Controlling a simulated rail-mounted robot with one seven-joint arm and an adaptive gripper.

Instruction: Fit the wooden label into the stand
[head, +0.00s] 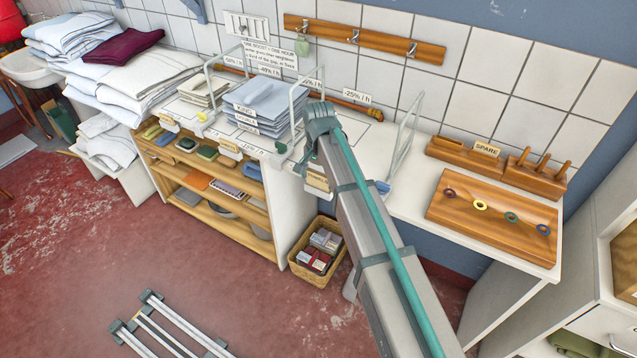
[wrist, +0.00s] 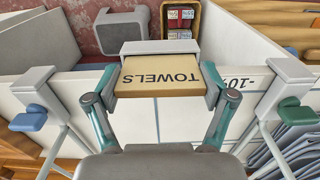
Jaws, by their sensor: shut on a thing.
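In the wrist view the wooden label (wrist: 160,76) is a pale board with dark letters reading TOWELS, which appear upside down. My gripper (wrist: 160,84) is shut on it, with one teal-and-grey finger at each side. A white stand (wrist: 160,47) is at the counter's front edge, directly beyond the label. The label's far edge meets or overlaps the stand in this view; I cannot tell whether it is seated or only in front of it.
Wire dividers stand on both sides, with a blue clamp (wrist: 27,118) and a green clamp (wrist: 296,112). Folded grey-blue linen (head: 262,100) lies left of my arm. A board with coloured rings (head: 496,212) lies to the right. A basket (head: 318,252) stands on the floor below.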

